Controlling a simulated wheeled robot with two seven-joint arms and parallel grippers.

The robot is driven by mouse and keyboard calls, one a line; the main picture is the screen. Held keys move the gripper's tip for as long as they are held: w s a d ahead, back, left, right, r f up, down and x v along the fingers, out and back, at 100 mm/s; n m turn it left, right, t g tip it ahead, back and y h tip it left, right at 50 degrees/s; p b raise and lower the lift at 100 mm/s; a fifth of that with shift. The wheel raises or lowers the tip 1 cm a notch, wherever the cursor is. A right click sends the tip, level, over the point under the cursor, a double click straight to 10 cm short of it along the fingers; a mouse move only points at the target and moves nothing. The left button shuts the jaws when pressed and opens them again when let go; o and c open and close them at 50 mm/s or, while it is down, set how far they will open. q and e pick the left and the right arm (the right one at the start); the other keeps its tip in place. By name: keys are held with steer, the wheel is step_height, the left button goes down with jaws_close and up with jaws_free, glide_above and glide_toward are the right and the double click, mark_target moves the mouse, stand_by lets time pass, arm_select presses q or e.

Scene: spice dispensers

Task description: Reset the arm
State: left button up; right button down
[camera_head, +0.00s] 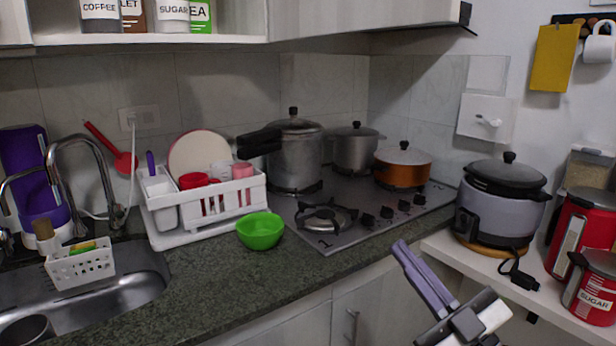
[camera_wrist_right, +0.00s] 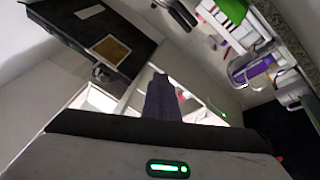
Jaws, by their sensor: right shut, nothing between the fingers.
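My right gripper (camera_head: 402,249) comes in from the lower right of the head view. It is in the air in front of the cabinet doors, below the counter's front edge. Its two purple-grey fingers lie together, shut, with nothing between them. In the right wrist view the shut fingers (camera_wrist_right: 162,98) stick up past the dark edge of the gripper body. My left gripper is not in view.
A white shelf (camera_head: 450,248) on the right holds a rice cooker (camera_head: 492,215) and red canisters (camera_head: 585,240).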

steer(key=s+d+f+m+g+h, duration=0.1)
steer(key=s+f+m+h, duration=0.15)
steer(key=f, duration=0.65)
steer(key=s+d+f+m+g+h, duration=0.1)
steer(key=s+f+m+g+h, duration=0.15)
steer(key=f, duration=0.55)
steer(key=s+d+f+m+g+h, duration=0.1)
steer(key=s+f+m+h, duration=0.2)
steer(key=f, duration=0.6)
steer(key=s+a+f+m+g+h, duration=0.1)
steer(key=s+f+g, duration=0.5)
steer(key=s+f, duration=1.1)
steer(key=shift+a+m+g, duration=0.3)
steer(key=shift+a+g, duration=0.05)
steer(key=shift+a, duration=0.45)
